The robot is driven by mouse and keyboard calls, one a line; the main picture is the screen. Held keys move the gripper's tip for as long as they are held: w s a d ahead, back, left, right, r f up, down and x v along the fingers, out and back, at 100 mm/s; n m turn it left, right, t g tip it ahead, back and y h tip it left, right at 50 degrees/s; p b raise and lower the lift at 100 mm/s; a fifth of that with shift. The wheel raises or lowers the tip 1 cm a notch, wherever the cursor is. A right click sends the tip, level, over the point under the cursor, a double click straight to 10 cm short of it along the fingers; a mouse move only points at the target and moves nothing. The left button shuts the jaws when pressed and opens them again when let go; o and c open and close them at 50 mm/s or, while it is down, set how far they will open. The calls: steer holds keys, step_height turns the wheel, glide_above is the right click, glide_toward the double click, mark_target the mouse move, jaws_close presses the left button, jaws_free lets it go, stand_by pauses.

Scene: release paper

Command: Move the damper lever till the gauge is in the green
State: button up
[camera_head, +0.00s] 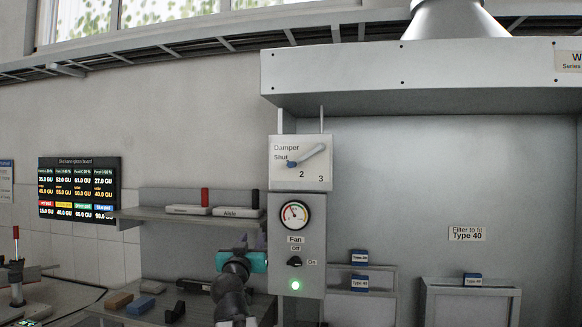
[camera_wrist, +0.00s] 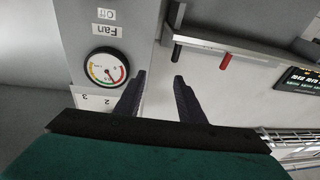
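The white damper plate (camera_head: 279,177) is marked Shut, 2 and 3 and carries a grey lever (camera_head: 311,154). The lever slopes up to the right, and its blue end lies beside the word Shut. The round gauge (camera_head: 295,215) is below the plate; its needle points up and left. In the wrist view the gauge (camera_wrist: 106,68) is upside down, and its needle appears to point away from the green arc; the exact reading is unclear. My gripper (camera_head: 250,242) is low and left of the panel, apart from the lever. In the wrist view my gripper (camera_wrist: 160,78) is open and empty.
The fan switch (camera_head: 294,262) and a lit green lamp (camera_head: 295,286) are below the gauge. A shelf (camera_head: 160,214) with a red-handled item is left of the panel. The hood (camera_head: 420,80) overhangs above. Small blue boxes (camera_head: 360,283) stand to the right.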

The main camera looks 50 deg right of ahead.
mark_target(291, 165)
steer(key=s+d+r+m+h, duration=0.1)
steer(key=s+r, duration=0.4)
steer(key=r, duration=0.3)
steer(key=s+d+r+m+h+p, duration=0.1)
steer(key=s+r+h, duration=0.1)
steer(key=s+r, duration=0.3)
step_height(291, 165, up, 4)
steer(key=shift+s+r+g+h, duration=0.15)
steer(key=shift+g+h, duration=0.15)
steer(key=shift+g, duration=0.1)
steer(key=shift+d+r+p, duration=0.1)
steer(key=shift+d+p, duration=0.15)
steer(key=shift+p, duration=0.1)
steer(key=shift+p+x, duration=2.45)
steer(key=shift+x, duration=4.3)
jaws_close()
